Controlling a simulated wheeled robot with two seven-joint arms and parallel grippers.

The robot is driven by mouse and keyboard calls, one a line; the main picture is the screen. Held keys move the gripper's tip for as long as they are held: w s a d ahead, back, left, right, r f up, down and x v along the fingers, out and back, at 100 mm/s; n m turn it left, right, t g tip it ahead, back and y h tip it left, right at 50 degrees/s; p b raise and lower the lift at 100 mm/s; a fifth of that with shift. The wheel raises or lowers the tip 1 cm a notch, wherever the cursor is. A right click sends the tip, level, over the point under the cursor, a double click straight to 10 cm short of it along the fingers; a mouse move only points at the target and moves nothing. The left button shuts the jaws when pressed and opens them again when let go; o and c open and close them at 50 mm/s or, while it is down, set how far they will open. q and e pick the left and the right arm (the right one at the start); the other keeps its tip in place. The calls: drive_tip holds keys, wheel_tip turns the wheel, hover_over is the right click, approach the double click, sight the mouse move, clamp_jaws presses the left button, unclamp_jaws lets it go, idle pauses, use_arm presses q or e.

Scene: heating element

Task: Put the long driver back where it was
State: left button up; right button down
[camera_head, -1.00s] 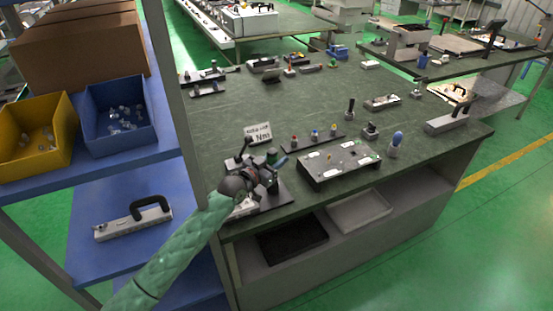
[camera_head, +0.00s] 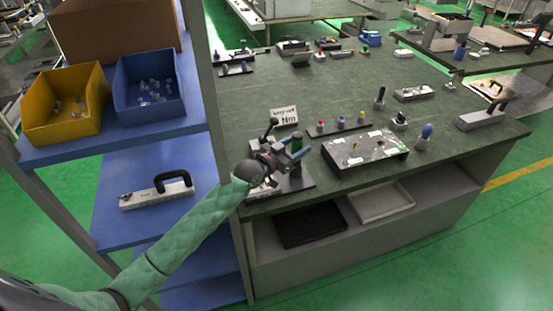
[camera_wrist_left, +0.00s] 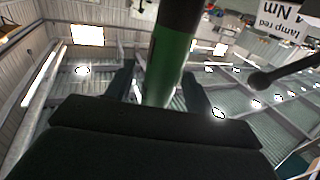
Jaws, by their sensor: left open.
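The long driver, with a green and black handle, stands upright at the black stand (camera_head: 303,184) on the near left of the bench; its top (camera_head: 297,142) shows just beyond my left gripper (camera_head: 290,158). In the left wrist view the driver's green handle (camera_wrist_left: 166,70) rises between the two dark fingers of my left gripper (camera_wrist_left: 160,88). The fingers are open, with a visible gap on each side of the handle. The driver's lower end is hidden by the gripper. My right gripper is not in view.
A torque sign (camera_head: 285,115) stands behind the stand. A row of coloured small drivers (camera_head: 341,124) and a grey fixture plate (camera_head: 365,152) lie to its right. A shelf post (camera_head: 203,90) and blue shelves with a yellow bin (camera_head: 62,103) are close on the left.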

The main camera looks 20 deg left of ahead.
use_arm(q)
drive_tip(key=b+v, duration=0.2)
drive_tip(key=v, duration=0.7)
drive_tip(key=shift+s+b, duration=0.2)
drive_tip(key=shift+b, duration=0.15)
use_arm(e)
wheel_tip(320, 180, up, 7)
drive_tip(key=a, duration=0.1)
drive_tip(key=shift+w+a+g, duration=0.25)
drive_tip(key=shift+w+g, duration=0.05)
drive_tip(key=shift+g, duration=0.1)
use_arm(q)
drive_tip(key=shift+a, duration=0.2)
